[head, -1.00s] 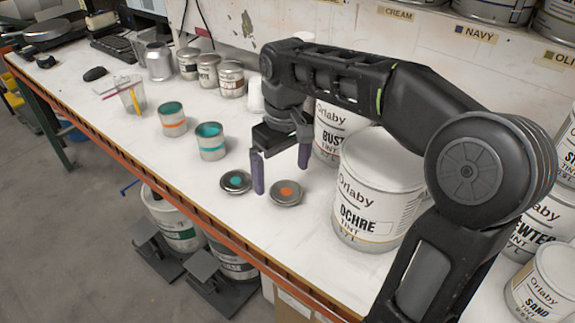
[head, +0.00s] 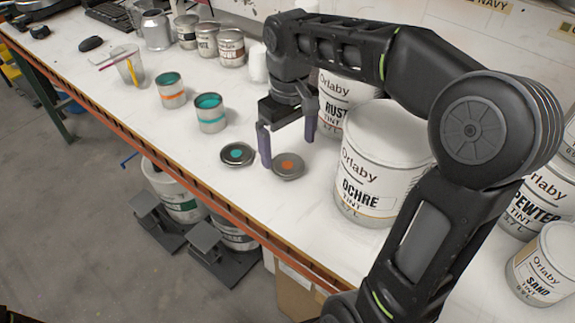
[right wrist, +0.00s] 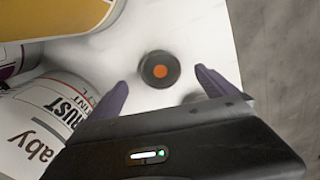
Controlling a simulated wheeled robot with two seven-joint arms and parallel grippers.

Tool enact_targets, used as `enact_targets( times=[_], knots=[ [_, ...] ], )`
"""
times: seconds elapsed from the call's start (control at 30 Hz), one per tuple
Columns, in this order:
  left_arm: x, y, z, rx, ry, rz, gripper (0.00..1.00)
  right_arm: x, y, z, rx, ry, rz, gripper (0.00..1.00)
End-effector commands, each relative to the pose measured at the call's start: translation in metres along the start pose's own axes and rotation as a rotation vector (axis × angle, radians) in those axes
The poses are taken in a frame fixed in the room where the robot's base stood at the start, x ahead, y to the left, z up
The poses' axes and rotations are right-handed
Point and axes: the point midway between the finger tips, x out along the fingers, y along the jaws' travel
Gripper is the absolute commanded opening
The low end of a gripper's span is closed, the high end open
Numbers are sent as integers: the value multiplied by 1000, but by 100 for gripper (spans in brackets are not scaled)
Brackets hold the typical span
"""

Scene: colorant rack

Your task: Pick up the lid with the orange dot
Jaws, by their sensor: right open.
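The lid with the orange dot (head: 288,165) lies flat on the white bench, and it also shows in the right wrist view (right wrist: 160,69). The lid with the teal dot (head: 237,154) lies just left of it. My right gripper (head: 287,150) is open and empty, fingers pointing down around the orange-dot lid's area. In the right wrist view, the lid sits beyond the two fingertips (right wrist: 162,85), roughly centred between them. In the head view one finger overlaps the lid's left edge; I cannot tell whether they touch. My left gripper is not in view.
The ochre tin (head: 368,190) stands close right of the orange-dot lid, with the rust tin (head: 335,105) behind. The bench's front edge (head: 225,212) is near the lids.

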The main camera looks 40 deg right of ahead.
Motion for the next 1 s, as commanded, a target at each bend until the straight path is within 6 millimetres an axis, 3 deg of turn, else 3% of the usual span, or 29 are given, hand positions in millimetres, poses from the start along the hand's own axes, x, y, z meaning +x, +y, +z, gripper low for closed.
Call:
enact_targets(
  times=[0.17, 0.5, 1.0],
  knots=[
    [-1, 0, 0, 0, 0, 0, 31, 6, 0, 1, 0, -3, -1, 97],
    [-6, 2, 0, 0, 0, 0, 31, 50, 0, 1, 0, -2, 0, 97],
    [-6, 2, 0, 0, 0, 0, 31, 52, 0, 0, 0, 0, 0, 97]
  ],
)
